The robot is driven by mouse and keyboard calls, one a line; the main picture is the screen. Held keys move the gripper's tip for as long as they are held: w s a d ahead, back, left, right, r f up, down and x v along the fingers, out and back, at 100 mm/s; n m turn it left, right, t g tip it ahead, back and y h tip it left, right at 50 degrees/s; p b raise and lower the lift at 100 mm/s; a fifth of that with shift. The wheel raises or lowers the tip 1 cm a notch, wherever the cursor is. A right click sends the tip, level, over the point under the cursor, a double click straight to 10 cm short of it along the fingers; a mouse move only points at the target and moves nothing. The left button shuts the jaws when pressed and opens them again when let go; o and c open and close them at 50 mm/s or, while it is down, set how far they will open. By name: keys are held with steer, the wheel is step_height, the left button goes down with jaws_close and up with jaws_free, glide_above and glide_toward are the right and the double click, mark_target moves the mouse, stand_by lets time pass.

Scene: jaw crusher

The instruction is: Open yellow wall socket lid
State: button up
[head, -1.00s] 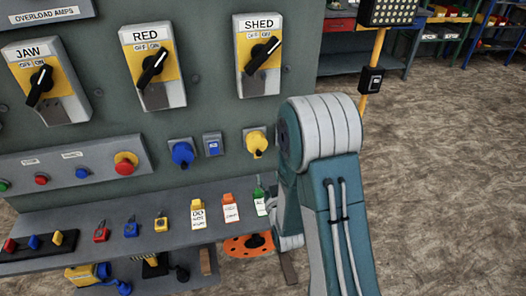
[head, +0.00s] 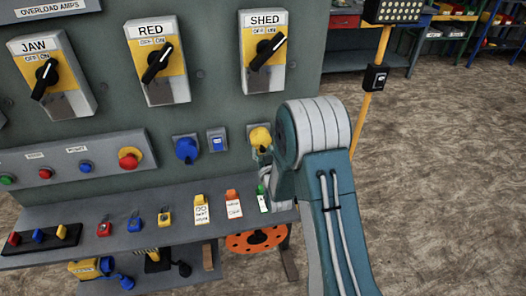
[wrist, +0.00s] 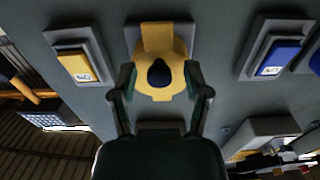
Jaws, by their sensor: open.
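The yellow wall socket (head: 260,136) is on the grey panel under the SHED switch, partly covered by my arm in the head view. In the wrist view the yellow socket lid (wrist: 147,82) is straight ahead, with a dark round part in its middle. My gripper (wrist: 160,82) is open, with one finger on each side of the lid's lower part. I cannot tell whether the fingers touch it. In the head view my gripper is mostly hidden behind my arm.
A blue switch (head: 217,141) and a blue socket (head: 186,150) sit left of the yellow socket. A shelf (head: 130,246) below holds padlocks and tags. In the wrist view a yellow switch (wrist: 75,64) is to the left. Open floor lies right of the panel.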

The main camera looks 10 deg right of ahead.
steer(key=shift+c, duration=0.3)
jaws_close()
